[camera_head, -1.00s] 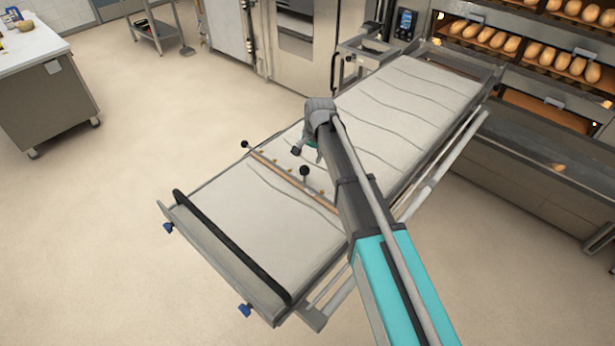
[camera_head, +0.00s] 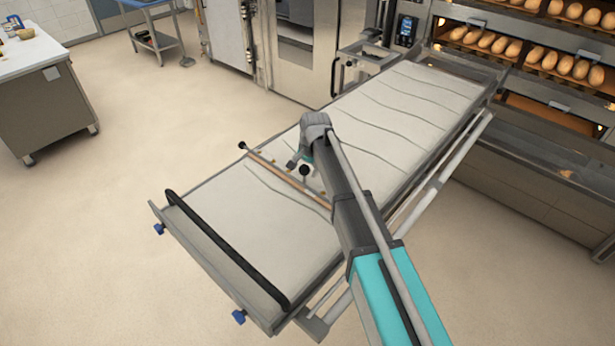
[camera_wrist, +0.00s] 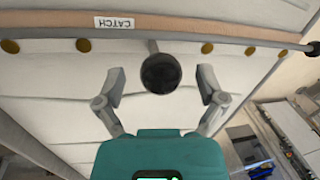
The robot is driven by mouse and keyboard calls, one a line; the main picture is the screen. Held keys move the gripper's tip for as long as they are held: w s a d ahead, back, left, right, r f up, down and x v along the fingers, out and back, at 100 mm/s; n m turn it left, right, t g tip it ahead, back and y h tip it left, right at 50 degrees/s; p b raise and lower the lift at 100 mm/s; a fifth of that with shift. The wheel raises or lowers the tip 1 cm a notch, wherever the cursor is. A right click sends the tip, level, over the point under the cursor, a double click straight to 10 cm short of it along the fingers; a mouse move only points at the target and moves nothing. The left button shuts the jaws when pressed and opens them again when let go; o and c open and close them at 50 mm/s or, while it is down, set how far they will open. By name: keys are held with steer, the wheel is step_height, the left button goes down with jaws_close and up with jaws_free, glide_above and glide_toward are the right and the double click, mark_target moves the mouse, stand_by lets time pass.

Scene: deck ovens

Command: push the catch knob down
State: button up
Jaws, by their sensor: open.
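The catch knob (camera_wrist: 160,73) is a black ball on a short stem from a wooden bar (camera_wrist: 190,27). The bar has a white label reading CATCH, upside down in the wrist view. The knob also shows in the head view (camera_head: 305,170), on the bar across the pale loader belt (camera_head: 400,105). My gripper (camera_wrist: 160,82) is open, with one finger on each side of the knob in the wrist view and visible gaps to both. I cannot tell the depth between fingertips and knob. In the head view, my gripper (camera_head: 302,160) is close to the knob and partly hidden by my arm.
Brass studs (camera_wrist: 84,45) line the bar. Another black ball (camera_head: 242,145) sits at its left end. A black handle (camera_head: 225,250) spans the loader's near end. Ovens with bread (camera_head: 490,40) stand at the back right. Open floor (camera_head: 110,200) lies left.

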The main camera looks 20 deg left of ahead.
mark_target(304, 175)
steer(key=shift+a+f+b, duration=0.15)
steer(key=shift+f+b, duration=0.2)
steer(key=shift+f, duration=0.25)
jaws_close()
steer(key=shift+f+b, duration=1)
steer(key=shift+b, duration=0.05)
steer(key=shift+s, duration=0.1)
jaws_free()
